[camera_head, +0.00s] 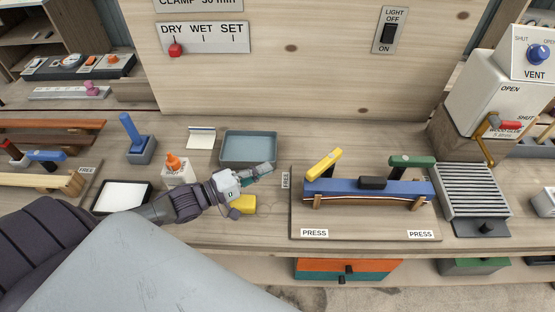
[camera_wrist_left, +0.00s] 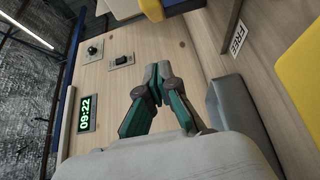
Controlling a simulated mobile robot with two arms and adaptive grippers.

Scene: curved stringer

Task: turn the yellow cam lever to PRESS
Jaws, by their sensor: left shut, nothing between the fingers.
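The yellow cam lever (camera_head: 323,166) stands at the left end of the blue clamp press (camera_head: 350,188), tilted up to the right. A FREE label (camera_head: 285,180) is at the board's left edge, and a PRESS label (camera_head: 314,233) is at its front left. My left gripper (camera_head: 265,169) is shut and empty, left of the lever and apart from it. In the left wrist view the closed fingertips (camera_wrist_left: 157,75) point at the wooden back panel. A blurred yellow part (camera_wrist_left: 300,65) shows at the right edge there. My right gripper is not in view.
A green lever (camera_head: 411,162) stands at the press's right end, with another PRESS label (camera_head: 421,234) in front. A grey tray (camera_head: 248,148) lies behind my gripper. A ridged grey plate (camera_head: 473,190) stands right of the press.

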